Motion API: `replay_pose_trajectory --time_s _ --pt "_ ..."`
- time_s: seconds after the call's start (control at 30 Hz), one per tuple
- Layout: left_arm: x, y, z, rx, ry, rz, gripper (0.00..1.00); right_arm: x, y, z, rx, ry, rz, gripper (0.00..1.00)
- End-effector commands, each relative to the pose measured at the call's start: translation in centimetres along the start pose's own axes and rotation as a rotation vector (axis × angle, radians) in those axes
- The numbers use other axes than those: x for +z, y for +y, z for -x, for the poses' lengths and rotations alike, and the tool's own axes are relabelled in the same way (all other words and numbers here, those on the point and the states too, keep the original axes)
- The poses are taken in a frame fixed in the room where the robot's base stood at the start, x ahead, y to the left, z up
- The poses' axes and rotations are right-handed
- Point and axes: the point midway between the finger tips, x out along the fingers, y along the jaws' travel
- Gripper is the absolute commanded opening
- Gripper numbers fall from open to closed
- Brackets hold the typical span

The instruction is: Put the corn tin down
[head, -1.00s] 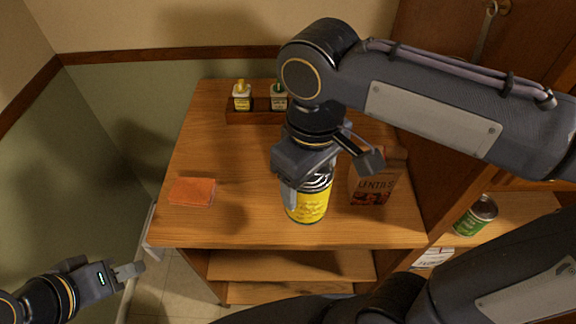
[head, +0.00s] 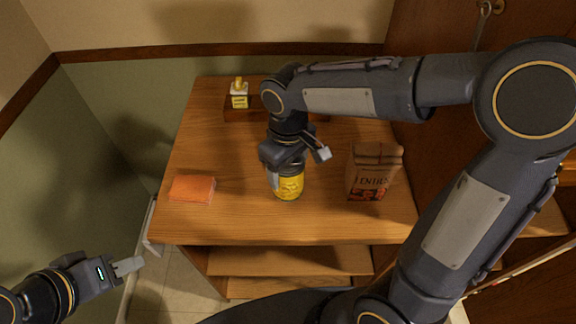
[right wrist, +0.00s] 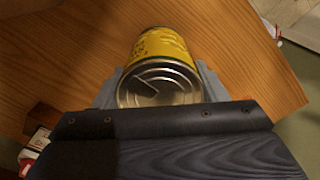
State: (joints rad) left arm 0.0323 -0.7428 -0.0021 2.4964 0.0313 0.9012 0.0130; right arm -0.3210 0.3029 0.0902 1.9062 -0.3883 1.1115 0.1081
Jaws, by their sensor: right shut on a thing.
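The corn tin (head: 290,187) is yellow with a bare metal lid. It stands roughly upright over the middle of the wooden counter, left of the lentils bag. My right gripper (head: 284,172) is shut on its upper part from above. The right wrist view shows the tin's lid and yellow side (right wrist: 160,45) between the fingers. I cannot tell whether its base touches the wood. My left gripper (head: 128,266) is off the counter's front left corner, away from the tin; its jaw opening is unclear.
An orange sponge (head: 192,188) lies at the left of the counter (head: 225,220). A brown lentils bag (head: 373,175) stands to the right of the tin. A yellow-topped bottle (head: 239,95) stands in a wooden caddy at the back. Wood between sponge and tin is clear.

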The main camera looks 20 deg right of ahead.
Motion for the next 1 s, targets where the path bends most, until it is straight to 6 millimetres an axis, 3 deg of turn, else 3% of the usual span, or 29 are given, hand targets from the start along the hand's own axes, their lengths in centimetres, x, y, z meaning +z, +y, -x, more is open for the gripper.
replay_pose_trajectory --time_s 0.4,0.43,0.57,0.83,1.0 --pt "0.2 -0.1 -0.3 0.0 0.0 0.0 0.36 0.0 0.0 -0.6 0.0 0.002 -0.001 0.27" --pt "0.1 -0.1 -0.2 0.0 0.0 0.0 0.36 0.0 0.0 -0.5 0.0 0.001 -0.001 0.69" --pt "0.1 -0.1 -0.2 0.0 0.0 0.0 0.36 0.0 0.0 -0.5 0.0 0.001 -0.001 0.86" --pt "0.1 -0.1 -0.2 0.0 0.0 0.0 0.36 0.0 0.0 -0.4 0.0 0.001 -0.001 0.87" --pt "0.0 0.0 0.1 0.0 0.0 0.0 0.36 -0.1 0.0 0.9 0.001 0.006 -0.002 0.87"
